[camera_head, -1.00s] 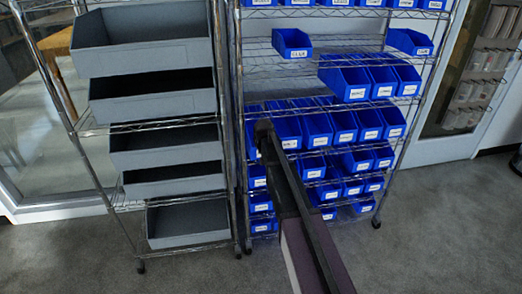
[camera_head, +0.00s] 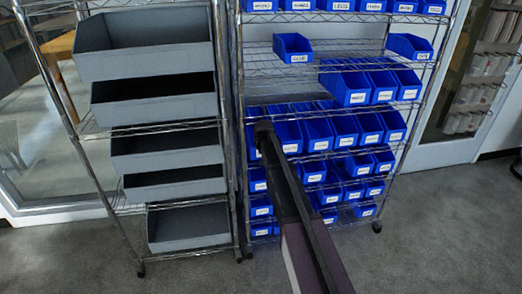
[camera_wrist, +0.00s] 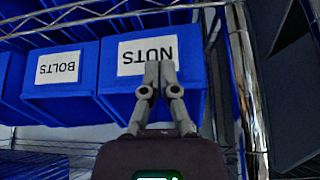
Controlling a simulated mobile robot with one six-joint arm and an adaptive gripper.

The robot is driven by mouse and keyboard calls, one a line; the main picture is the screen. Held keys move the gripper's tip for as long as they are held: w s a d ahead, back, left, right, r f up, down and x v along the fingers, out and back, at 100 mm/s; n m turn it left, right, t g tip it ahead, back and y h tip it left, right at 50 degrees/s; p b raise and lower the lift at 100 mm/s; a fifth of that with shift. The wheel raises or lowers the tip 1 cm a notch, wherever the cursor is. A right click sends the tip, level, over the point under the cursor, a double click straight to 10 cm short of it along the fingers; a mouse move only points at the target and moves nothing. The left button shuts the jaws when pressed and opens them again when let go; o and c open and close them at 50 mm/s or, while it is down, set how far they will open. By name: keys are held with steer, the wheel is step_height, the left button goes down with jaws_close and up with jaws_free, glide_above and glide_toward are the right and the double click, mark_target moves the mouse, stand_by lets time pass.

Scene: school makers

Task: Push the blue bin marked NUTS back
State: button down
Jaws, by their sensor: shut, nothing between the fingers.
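The blue bin marked NUTS (camera_wrist: 150,92) shows in the wrist view, where its white label appears upside down. It stands on a wire shelf beside a metal post. My gripper (camera_wrist: 160,68) is shut and empty. Its fingertips are in front of the bin's face and overlap the label's edge; I cannot tell whether they touch. In the head view my gripper (camera_head: 263,127) is at the left end of the middle bin row, and my arm hides most of the NUTS bin there.
A blue bin marked BOLTS (camera_wrist: 60,85) stands beside the NUTS bin. The wire rack (camera_head: 430,60) holds several blue bins on several levels. Grey bins (camera_head: 150,60) fill another rack to the left. Rack posts (camera_wrist: 245,80) are close to my gripper. The grey floor (camera_head: 430,240) in front is clear.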

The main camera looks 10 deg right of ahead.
steer(key=s+f+p+v, duration=0.1)
steer(key=s+p+v, duration=0.1)
steer(key=p+v, duration=0.6)
steer(key=v, duration=0.3)
steer(key=shift+s+p, duration=0.25)
steer(key=shift+p, duration=0.05)
steer(key=shift+a+r, duration=0.1)
steer(key=shift+a, duration=0.05)
stand_by(0.4)
steer(key=s+r+g+p, duration=0.1)
steer(key=s+g+p, duration=0.2)
steer(key=s, duration=1.3)
steer(key=s+a+r+n+g+p, duration=0.1)
steer(key=s+r+g+p, duration=0.1)
steer(key=s, duration=1.4)
steer(key=shift+a+r+g+y+p, duration=0.25)
steer(key=shift+g+y+p, duration=0.05)
steer(key=shift+g+p, duration=0.3)
